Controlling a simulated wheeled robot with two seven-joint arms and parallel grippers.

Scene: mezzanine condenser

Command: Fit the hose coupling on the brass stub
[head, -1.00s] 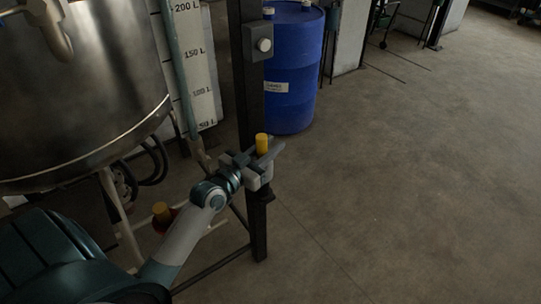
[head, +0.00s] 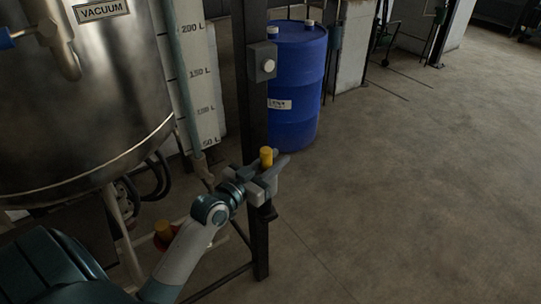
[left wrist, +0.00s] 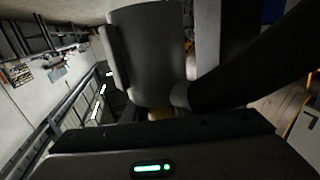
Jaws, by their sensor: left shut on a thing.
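My left gripper (head: 269,177) is shut on a yellow cylinder (head: 266,156), which looks like the hose coupling. The cylinder stands up out of the jaws, in front of a dark upright post. In the left wrist view a small yellowish part (left wrist: 160,114) shows between dark gripper parts, mostly hidden. Another orange-yellow cylinder (head: 163,229) with red at its base sits low under the vessel, beside my left forearm. I cannot tell for sure which part is the brass stub. My right gripper is not in view.
A steel vessel (head: 85,110) with a VACUUM plate and a bent pipe (head: 62,50) fills the left. The dark post (head: 257,120) carries a grey box (head: 263,62). A blue drum (head: 295,85) stands behind it. The floor on the right is clear.

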